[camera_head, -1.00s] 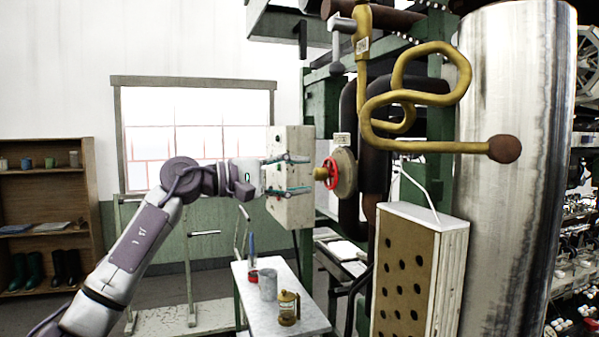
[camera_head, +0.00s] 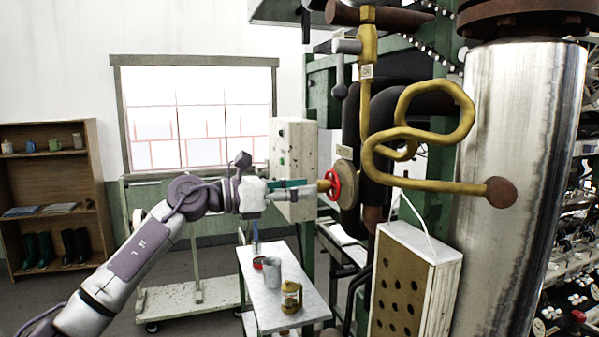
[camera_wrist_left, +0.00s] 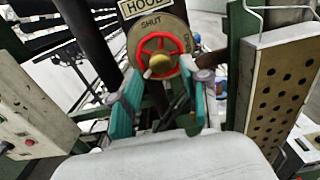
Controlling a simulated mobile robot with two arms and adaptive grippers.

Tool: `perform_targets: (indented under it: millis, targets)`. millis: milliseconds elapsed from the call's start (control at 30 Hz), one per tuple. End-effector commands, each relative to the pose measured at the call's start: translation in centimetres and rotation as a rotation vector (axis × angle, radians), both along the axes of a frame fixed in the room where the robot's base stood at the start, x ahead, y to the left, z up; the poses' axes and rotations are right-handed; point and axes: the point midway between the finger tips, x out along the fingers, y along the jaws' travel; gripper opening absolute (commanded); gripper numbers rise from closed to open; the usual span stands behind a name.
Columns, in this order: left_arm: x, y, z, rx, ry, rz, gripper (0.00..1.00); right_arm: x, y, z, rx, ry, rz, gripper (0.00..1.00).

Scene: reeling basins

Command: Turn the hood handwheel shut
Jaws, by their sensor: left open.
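The red hood handwheel (camera_head: 333,185) with a brass hub sits in front of a round tan plate (camera_head: 346,183) on the dark pipework. In the left wrist view the handwheel (camera_wrist_left: 158,54) faces me, with "SHUT" on the plate above it and a "HOOD" sign at the top. My left gripper (camera_head: 314,188) is level with the wheel, just left of it. In the wrist view its teal fingers (camera_wrist_left: 165,82) are open, one to each side below the wheel, with nothing held. Whether a fingertip touches the rim I cannot tell. My right gripper does not show.
A pale control box (camera_head: 293,150) stands behind the left gripper. A small white table (camera_head: 262,305) below holds a cup and a brass-topped jar. A perforated panel box (camera_head: 412,285), yellow pipe (camera_head: 420,187) and large metal cylinder (camera_head: 515,130) stand to the right.

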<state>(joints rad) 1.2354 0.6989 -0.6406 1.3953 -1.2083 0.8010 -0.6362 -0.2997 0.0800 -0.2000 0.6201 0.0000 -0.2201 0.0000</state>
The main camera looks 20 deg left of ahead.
Motion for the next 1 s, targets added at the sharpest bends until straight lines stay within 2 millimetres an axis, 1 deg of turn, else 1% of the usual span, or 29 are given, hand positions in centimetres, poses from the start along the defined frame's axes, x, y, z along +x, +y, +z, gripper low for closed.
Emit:
perform_targets:
  millis: [33,100,400,500,600,767,1000]
  targets:
    - [0.0,0.0,0.7,-0.039,0.064,0.0,0.46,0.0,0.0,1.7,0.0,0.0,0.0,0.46]
    - [0.0,0.0,0.8,-0.102,0.156,0.0,0.46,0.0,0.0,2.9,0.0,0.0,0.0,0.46]
    - [0.0,-0.1,0.8,-0.331,0.496,-0.001,0.46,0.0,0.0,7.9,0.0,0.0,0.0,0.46]
    - [0.0,0.0,0.7,-0.392,0.583,0.0,0.46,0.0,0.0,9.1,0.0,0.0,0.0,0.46]
    - [0.0,0.0,0.4,-0.427,0.636,0.0,0.46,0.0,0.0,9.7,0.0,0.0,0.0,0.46]
    - [0.1,-0.2,0.1,-0.442,0.655,-0.001,0.46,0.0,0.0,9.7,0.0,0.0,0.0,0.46]
    - [1.1,-1.8,0.2,-0.441,0.653,-0.002,0.46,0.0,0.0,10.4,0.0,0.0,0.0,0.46]
